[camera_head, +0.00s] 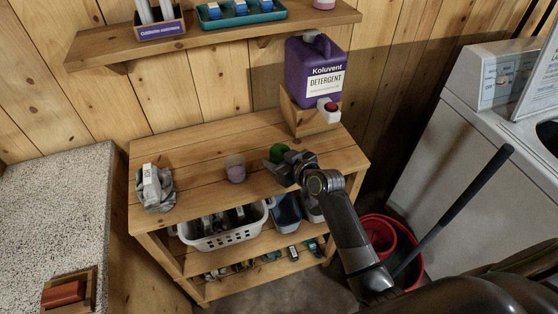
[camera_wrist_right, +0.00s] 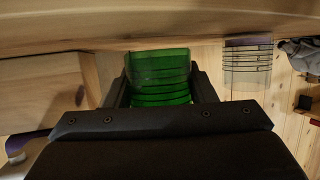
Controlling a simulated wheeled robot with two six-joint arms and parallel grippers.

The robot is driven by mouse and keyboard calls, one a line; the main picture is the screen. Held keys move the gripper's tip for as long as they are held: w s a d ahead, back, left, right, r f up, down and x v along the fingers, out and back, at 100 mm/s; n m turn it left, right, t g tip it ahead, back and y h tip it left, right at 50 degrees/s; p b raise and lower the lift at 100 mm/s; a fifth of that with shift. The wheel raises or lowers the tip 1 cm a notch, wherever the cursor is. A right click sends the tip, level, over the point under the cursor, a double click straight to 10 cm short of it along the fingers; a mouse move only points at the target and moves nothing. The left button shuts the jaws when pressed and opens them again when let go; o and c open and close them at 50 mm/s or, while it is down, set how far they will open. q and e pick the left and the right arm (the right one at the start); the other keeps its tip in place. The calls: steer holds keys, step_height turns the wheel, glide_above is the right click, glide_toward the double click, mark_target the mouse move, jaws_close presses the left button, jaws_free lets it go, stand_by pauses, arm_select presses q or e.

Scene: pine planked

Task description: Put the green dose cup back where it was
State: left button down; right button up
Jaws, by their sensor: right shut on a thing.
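The green dose cup (camera_head: 279,152) is at my right gripper (camera_head: 280,163), over the top of the wooden shelf unit (camera_head: 205,150). In the right wrist view the translucent green cup (camera_wrist_right: 160,78), with dark ring lines, sits between the two fingers of my right gripper (camera_wrist_right: 160,85), which is shut on it. I cannot tell whether the cup touches the shelf top. A second, clear purplish cup (camera_head: 235,169) stands to the left on the same top; it also shows in the right wrist view (camera_wrist_right: 248,68). My left gripper is not in view.
A purple detergent jug (camera_head: 315,72) with a red-buttoned tap rests on a wooden stand (camera_head: 300,115) at the back right. Grey cloth with a label (camera_head: 156,188) lies at the left. A white basket (camera_head: 225,235) is below. The top's middle back is clear.

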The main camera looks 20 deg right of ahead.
steer(key=shift+f, duration=0.55)
steer(key=shift+f, duration=0.1)
steer(key=shift+f, duration=0.15)
steer(key=o, duration=0.9)
steer(key=shift+o, duration=0.2)
steer(key=shift+r, duration=0.2)
steer(key=shift+s+r, duration=0.1)
steer(key=b+v, duration=0.1)
steer(key=v, duration=1.1)
